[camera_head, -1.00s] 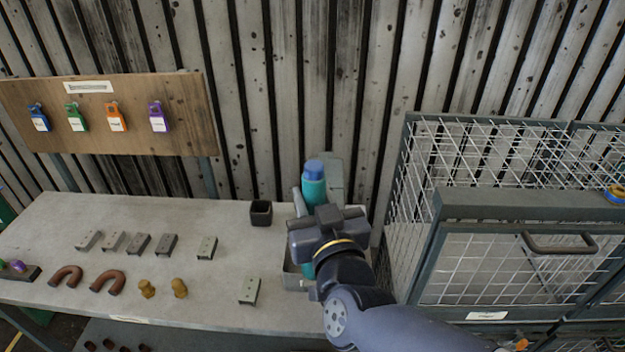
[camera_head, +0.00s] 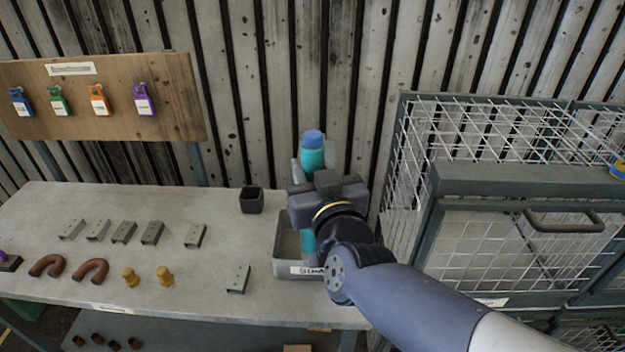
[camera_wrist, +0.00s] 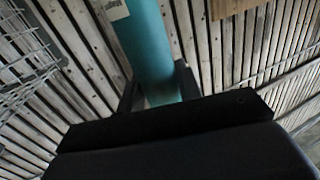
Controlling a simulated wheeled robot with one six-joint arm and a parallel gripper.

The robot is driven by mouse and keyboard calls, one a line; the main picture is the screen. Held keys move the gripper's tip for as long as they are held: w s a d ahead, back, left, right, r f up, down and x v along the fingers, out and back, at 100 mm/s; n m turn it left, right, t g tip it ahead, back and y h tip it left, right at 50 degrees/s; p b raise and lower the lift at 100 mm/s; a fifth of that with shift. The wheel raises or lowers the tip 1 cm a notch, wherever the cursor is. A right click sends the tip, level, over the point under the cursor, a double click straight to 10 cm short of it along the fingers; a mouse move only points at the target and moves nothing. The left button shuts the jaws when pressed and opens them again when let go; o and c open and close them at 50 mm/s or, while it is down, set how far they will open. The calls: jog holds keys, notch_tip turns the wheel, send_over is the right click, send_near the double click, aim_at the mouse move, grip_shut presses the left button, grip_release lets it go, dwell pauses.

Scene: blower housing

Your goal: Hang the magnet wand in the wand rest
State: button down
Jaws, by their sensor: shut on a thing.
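The magnet wand (camera_head: 313,152) is a teal cylinder with a blue cap. My gripper (camera_head: 311,192) is shut on it around its middle and holds it roughly upright. Its lower end shows below the gripper, in front of or over the grey labelled bin (camera_head: 283,240); I cannot tell if it touches. The wand also shows in the wrist view (camera_wrist: 146,45), between the two dark fingers. A grey upright piece (camera_head: 296,170) stands beside and behind the wand, mostly hidden. I cannot tell whether it is the wand rest.
A small dark square cup (camera_head: 251,201) stands left of the bin on the table (camera_head: 205,275). Metal brackets, brown U-shaped pieces and brass parts lie further left. A wire cage (camera_head: 520,240) stands close on the right. A board (camera_head: 100,105) with coloured tags is at the back left.

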jog(key=shift+w+f+b, duration=0.3)
jog(key=shift+w, duration=0.05)
jog(key=w+b, duration=0.6)
jog(key=w, duration=0.4)
jog(key=shift+d, duration=0.2)
dwell(0.5)
jog(key=c, duration=0.9)
grip_release()
jog(key=shift+f, duration=0.1)
jog(key=v, duration=1)
jog(key=shift+s, duration=0.4)
